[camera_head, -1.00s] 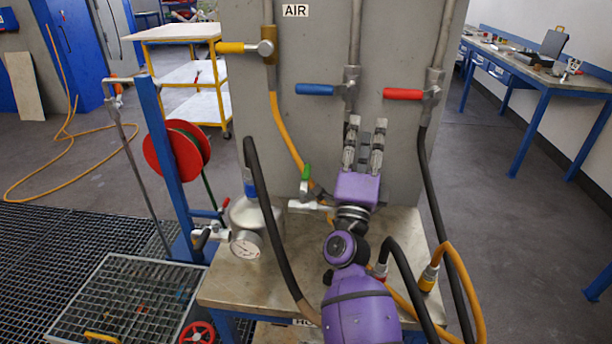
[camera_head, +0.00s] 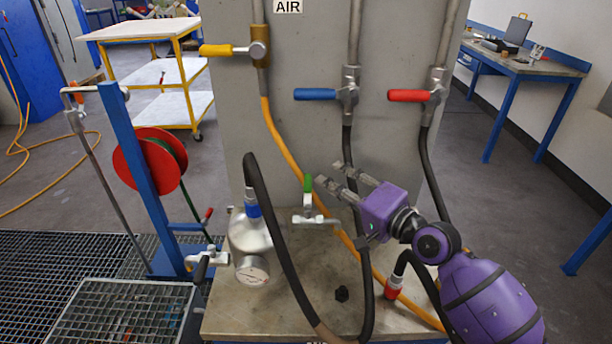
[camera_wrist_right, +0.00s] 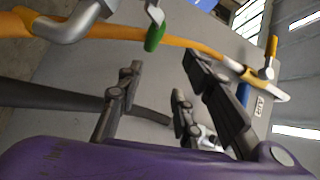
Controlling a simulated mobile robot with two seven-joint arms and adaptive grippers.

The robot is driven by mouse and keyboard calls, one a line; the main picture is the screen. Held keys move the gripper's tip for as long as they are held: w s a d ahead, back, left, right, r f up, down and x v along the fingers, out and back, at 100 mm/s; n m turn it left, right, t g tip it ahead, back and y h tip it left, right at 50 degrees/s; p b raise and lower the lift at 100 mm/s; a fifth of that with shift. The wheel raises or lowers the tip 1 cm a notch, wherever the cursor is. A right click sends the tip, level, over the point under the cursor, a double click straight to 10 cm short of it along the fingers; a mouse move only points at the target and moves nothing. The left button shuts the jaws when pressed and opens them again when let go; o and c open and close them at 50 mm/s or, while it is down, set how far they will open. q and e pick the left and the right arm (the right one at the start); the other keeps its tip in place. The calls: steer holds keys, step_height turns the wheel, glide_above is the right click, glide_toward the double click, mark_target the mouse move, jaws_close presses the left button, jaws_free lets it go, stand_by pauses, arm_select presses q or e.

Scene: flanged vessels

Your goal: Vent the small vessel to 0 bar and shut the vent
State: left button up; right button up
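The small vessel (camera_head: 246,228) is a silvery body on the bench at the panel's foot. Its round gauge (camera_head: 251,270) faces me; the reading is too small to make out. A valve with a black handle (camera_head: 201,268) is on its left. A valve with an upright green handle (camera_head: 308,190) is to its right; it also shows in the right wrist view (camera_wrist_right: 155,36). Which valve is the vent I cannot tell. My right gripper (camera_head: 337,174) is open and empty, its fingers pointing left, just right of the green handle. My left gripper is out of view.
The panel carries yellow (camera_head: 216,50), blue (camera_head: 315,94) and red (camera_head: 407,95) lever handles. A black hose (camera_head: 274,240) loops in front of the vessel, and an orange hose (camera_head: 282,150) runs behind.

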mark_target(310, 182)
steer(key=shift+g, duration=0.6)
steer(key=w+a+f, duration=0.1)
steer(key=a, duration=0.1)
steer(key=w+a, duration=0.1)
steer(key=a, duration=0.1)
steer(key=w+a+f, duration=0.1)
steer(key=a, duration=0.1)
steer(key=shift+w+f, duration=0.3)
steer(key=shift+w, duration=0.05)
steer(key=shift+w+a, duration=0.15)
steer(key=shift+a, duration=0.05)
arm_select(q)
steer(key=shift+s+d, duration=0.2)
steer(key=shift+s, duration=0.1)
arm_select(e)
steer(key=shift+w+a, duration=0.1)
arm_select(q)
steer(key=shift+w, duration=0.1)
arm_select(e)
steer(key=shift+c, duration=0.6)
jaws_close()
steer(key=shift+f, duration=0.1)
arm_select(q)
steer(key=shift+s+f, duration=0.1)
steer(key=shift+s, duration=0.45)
arm_select(e)
steer(key=shift+m, duration=0.3)
